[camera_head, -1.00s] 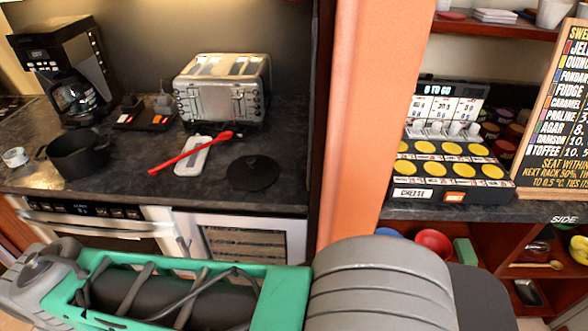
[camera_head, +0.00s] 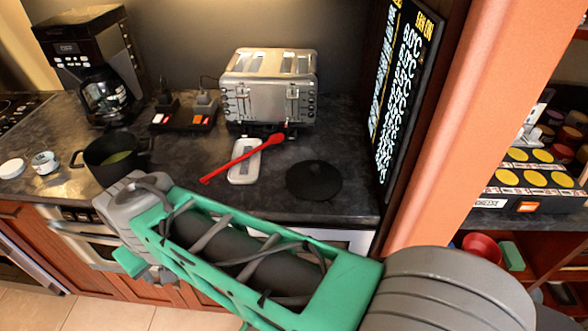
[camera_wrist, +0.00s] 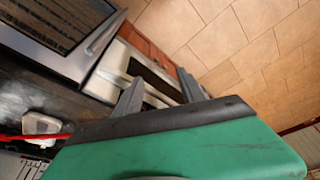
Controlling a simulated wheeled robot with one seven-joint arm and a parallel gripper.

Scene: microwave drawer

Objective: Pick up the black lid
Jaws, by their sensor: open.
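The black lid (camera_head: 314,181) is a flat dark disc lying on the dark countertop in the head view, right of the white spoon rest and in front of the toaster. It does not show in the wrist view. My gripper (camera_wrist: 160,90) is open and empty in the wrist view, its two fingers apart over the cabinet fronts and tiled floor. In the head view my arm crosses in front of the counter, with its wrist end left of the lid and apart from it. The fingers are not clear there.
A red spoon (camera_head: 243,158) lies across the white spoon rest (camera_head: 244,174) left of the lid. A black pot (camera_head: 118,157) stands farther left. The toaster (camera_head: 268,88) and coffee maker (camera_head: 92,65) stand behind. A dark signboard (camera_head: 402,95) and orange pillar (camera_head: 480,125) bound the right.

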